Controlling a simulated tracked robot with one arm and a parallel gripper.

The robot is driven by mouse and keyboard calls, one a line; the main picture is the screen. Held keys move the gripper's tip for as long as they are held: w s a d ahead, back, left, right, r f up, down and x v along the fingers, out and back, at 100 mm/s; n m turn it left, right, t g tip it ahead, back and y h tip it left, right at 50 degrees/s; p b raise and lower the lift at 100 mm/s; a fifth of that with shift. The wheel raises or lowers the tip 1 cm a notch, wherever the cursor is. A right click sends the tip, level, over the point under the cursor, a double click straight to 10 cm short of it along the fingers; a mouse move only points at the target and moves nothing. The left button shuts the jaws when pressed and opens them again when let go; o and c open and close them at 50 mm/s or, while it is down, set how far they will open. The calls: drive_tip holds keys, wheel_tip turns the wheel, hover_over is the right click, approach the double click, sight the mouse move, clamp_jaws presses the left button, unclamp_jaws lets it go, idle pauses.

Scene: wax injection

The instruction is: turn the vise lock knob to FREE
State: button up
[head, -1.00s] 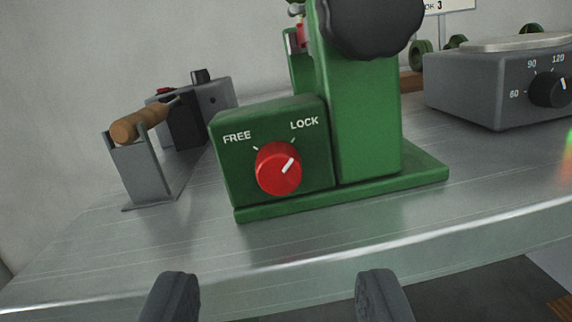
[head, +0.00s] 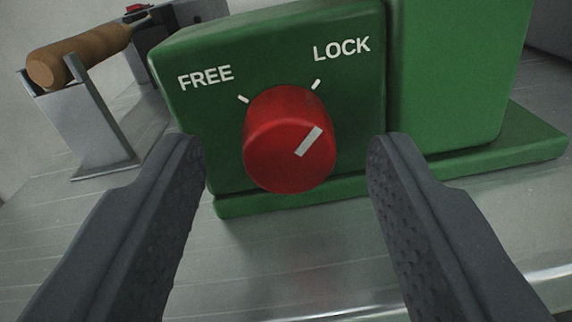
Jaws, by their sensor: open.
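The red vise lock knob (head: 275,150) sits on the front of the green vise box (head: 215,120). Its white pointer line (head: 309,141) slants up and right, toward the LOCK mark. The FREE label (head: 205,78) is at the upper left of the knob and the LOCK label (head: 342,49) at the upper right. My gripper (head: 286,165) is open, with one finger to the left and one to the right of the knob. Both fingertips are apart from the knob in the picture, and nothing is held.
A wooden-handled tool (head: 85,55) rests on a grey metal stand (head: 85,125) to the left. The green vise column (head: 455,80) rises on the right from a green base plate (head: 535,145). The metal bench top (head: 260,265) is bare in front.

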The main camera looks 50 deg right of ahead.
drive_tip(key=c, duration=1)
drive_tip(key=shift+d, duration=0.1)
